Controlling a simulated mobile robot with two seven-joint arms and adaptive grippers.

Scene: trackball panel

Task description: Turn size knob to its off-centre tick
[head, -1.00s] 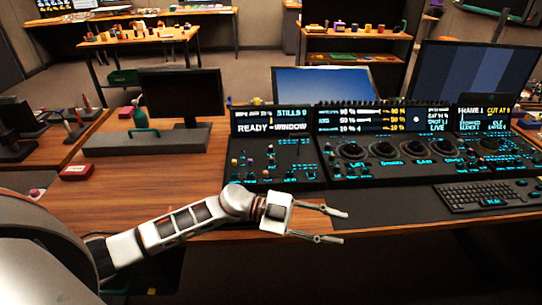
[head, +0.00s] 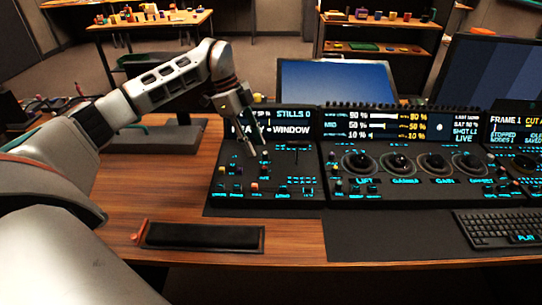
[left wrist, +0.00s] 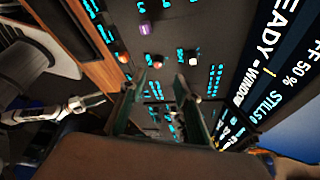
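The left control panel (head: 225,203) carries several small knobs and cyan labels. The labels are too small to read, so I cannot tell which knob is the size knob. My left gripper (head: 258,153) points down over the panel's upper middle, below the READY - WINDOW screen. In the left wrist view its two fingers (left wrist: 160,88) are apart with nothing held between them. Beyond the tips stand a dark knob with an orange top (left wrist: 157,62) and a pale knob (left wrist: 193,62). A purple knob (left wrist: 145,28) is farther off. My right gripper (left wrist: 88,103) shows small at left; its fingers are unclear.
A black padded bar (head: 205,237) with a red end lies on the wooden table in front of the panel. A trackball panel (head: 405,190) adjoins on the right, with a keyboard (head: 500,228) in front. Upright screens (head: 270,128) stand behind the controls.

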